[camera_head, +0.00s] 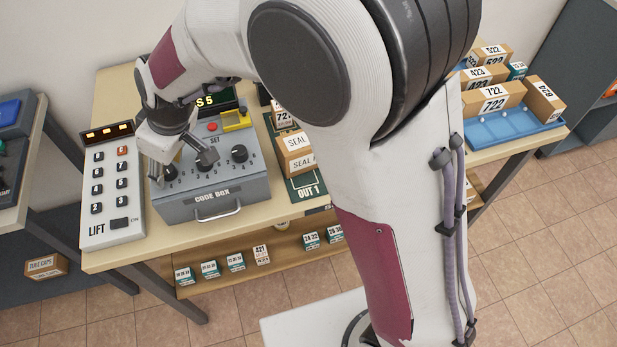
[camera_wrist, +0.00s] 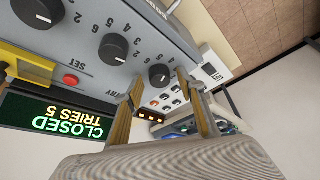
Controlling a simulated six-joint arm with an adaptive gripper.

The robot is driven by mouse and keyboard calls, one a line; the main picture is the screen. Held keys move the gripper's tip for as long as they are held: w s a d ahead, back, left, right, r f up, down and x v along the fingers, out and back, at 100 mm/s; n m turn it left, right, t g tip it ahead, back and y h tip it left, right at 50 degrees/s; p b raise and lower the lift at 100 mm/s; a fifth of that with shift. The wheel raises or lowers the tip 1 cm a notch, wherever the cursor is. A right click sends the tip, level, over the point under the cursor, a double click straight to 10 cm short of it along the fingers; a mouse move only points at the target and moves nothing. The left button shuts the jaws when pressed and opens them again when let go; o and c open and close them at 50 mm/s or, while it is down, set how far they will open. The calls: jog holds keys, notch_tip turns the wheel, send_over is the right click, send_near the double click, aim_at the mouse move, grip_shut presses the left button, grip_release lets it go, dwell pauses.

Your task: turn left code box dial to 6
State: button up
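The grey code box (camera_head: 215,190) stands on the table at the left in the head view. Its left dial (camera_wrist: 160,75), a round black knob, shows in the wrist view between the fingertips of my gripper (camera_wrist: 160,78). The fingers are apart, one on each side of the dial; I cannot tell whether they touch it. In the head view my gripper (camera_head: 185,165) hangs over the box's left part and hides much of it. The middle dial (camera_wrist: 113,48) and right dial (camera_wrist: 40,12) are free. The left dial's setting is too small to read.
The lift panel (camera_head: 110,190) stands close left of the box. A red SET button (camera_wrist: 71,79), a yellow part (camera_head: 236,120) and a display (camera_wrist: 50,125) reading "CLOSED TRIES 5" are behind the dials. Parcels labelled SEAL (camera_head: 297,153) lie right of the box.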

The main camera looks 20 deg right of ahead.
jog(key=shift+s+a+m+t+h, duration=0.1)
jog(key=shift+m+t+h, duration=0.25)
jog(key=shift+m, duration=0.95)
jog(key=shift+s+a+m+t+h, duration=0.1)
jog(key=shift+m+t+h, duration=0.25)
jog(key=shift+m, duration=0.95)
jog(key=shift+a+m+h, duration=0.1)
jog(key=shift+m+h, duration=0.45)
jog(key=shift+m, duration=0.75)
jog(key=shift+m+h, duration=0.55)
jog(key=shift+m, duration=0.75)
jog(key=shift+r, duration=0.25)
jog(key=s+r+n, duration=0.1)
jog(key=s+r, duration=0.1)
jog(key=s+d+r+n, duration=0.1)
jog(key=s+r, duration=0.2)
jog(key=s+d+r, duration=0.1)
jog(key=s+d, duration=0.3)
jog(key=d, duration=0.3)
jog(key=s+d+r, duration=0.2)
jog(key=s+d, duration=0.2)
jog(key=d, duration=0.4)
jog(key=s+d+r+n, duration=0.1)
jog(key=s+d, duration=0.4)
jog(key=d, duration=0.3)
jog(key=shift+r+g+y, duration=0.3)
jog(key=shift+y, duration=0.1)
